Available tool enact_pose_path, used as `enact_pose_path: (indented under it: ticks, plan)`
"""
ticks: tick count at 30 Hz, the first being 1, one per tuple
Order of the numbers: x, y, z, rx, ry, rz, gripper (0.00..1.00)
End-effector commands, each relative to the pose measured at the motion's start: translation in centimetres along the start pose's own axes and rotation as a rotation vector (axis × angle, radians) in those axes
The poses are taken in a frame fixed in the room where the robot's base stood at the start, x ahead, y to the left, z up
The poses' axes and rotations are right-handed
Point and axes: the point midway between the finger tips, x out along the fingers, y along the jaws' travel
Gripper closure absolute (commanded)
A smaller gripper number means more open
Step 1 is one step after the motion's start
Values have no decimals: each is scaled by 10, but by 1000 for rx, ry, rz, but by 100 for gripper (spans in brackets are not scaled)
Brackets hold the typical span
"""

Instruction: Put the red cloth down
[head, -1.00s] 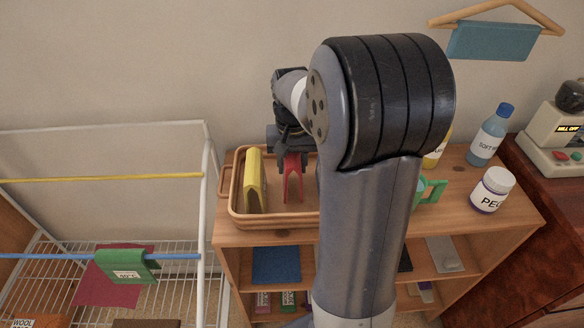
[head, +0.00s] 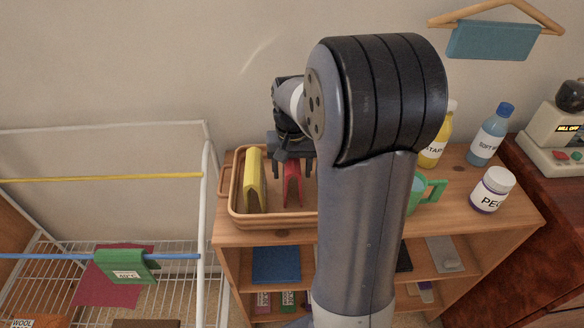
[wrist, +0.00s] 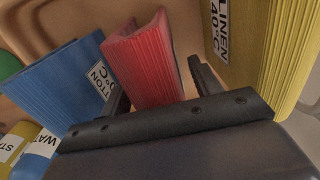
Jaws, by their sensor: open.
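The red cloth (head: 292,184) stands folded and upright in the wicker tray (head: 240,218) on top of the wooden dresser, to the right of a yellow cloth (head: 253,180). My gripper (head: 292,158) is just above the red cloth. In the wrist view the red cloth (wrist: 146,62) shows between the two spread fingers of my gripper (wrist: 160,88), with the yellow cloth (wrist: 285,50) on one side and a blue cloth (wrist: 62,82) on the other. The fingers are open, and the red cloth appears free of them. In the head view my arm hides the tray's right part.
A green mug (head: 428,194), a PEG jar (head: 492,190), a yellow bottle (head: 436,145) and a blue bottle (head: 490,135) stand on the dresser top, right of my arm. A drying rack (head: 205,200) with a green cloth (head: 125,266) is at left.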

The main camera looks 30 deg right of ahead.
Motion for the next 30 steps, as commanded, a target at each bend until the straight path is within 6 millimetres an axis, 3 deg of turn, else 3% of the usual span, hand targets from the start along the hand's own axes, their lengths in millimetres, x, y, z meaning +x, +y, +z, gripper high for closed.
enact_pose_path:
  ticks: [5, 18, 24, 30]
  plan:
    - [-13, 0, -1, 0, 4, -1, 40]
    - [-102, 0, -1, 0, 4, -1, 40]
    - [-120, 0, 0, 0, 0, 0, 40]
    - [-123, 0, 0, 0, 0, 0, 40]
